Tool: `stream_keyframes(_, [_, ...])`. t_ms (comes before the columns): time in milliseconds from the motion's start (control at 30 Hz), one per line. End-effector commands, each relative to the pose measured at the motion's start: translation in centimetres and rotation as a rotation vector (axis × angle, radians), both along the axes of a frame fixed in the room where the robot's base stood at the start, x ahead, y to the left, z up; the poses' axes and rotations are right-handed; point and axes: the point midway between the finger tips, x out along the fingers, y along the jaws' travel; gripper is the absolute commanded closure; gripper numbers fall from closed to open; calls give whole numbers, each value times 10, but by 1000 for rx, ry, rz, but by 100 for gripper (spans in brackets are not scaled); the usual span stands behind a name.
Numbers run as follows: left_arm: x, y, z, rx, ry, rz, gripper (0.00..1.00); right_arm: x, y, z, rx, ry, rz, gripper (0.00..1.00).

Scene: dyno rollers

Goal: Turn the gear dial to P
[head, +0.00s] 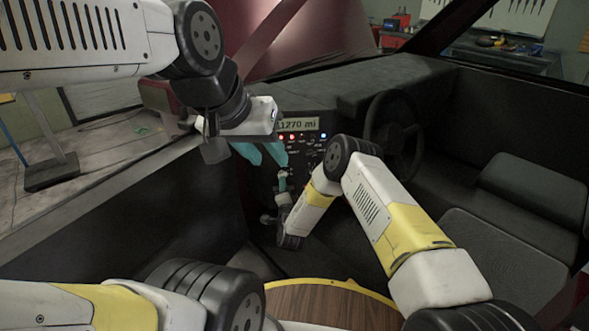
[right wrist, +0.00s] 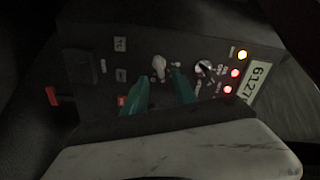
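The dashboard panel (right wrist: 105,62) carries a pale knob (right wrist: 158,66) and a round dial (right wrist: 204,70) with small markings around it, too blurred to read. I cannot tell for sure which one is the gear dial. My right gripper (right wrist: 160,74) is open, its teal fingertips apart on either side of the pale knob; contact cannot be told. In the head view the right gripper (head: 282,181) is small and partly hidden in front of the lower panel. My left gripper (head: 267,161) is open and empty, higher up, in front of the panel's left side.
A mileage display (head: 298,124) sits at the panel's top, with red and amber lights (right wrist: 235,73) beside it. A steering wheel (head: 394,135) is to the right, seats (head: 535,180) farther right.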

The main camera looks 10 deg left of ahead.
Motion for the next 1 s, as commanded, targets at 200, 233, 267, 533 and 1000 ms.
stream_keyframes(200, [0,0,0,0,0,0,64,32,10,0,-1,-2,-1,67])
stream_keyframes(233, [0,0,0,0,0,0,64,35,11,0,-1,-1,0,67])
stream_keyframes(267, [0,0,0,0,0,0,64,38,12,0,-1,0,0,67])
stream_keyframes(533, [0,0,0,0,0,0,64,45,14,0,-2,1,2,67])
stream_keyframes(1000, [0,0,0,0,0,0,64,45,14,0,-2,1,2,100])
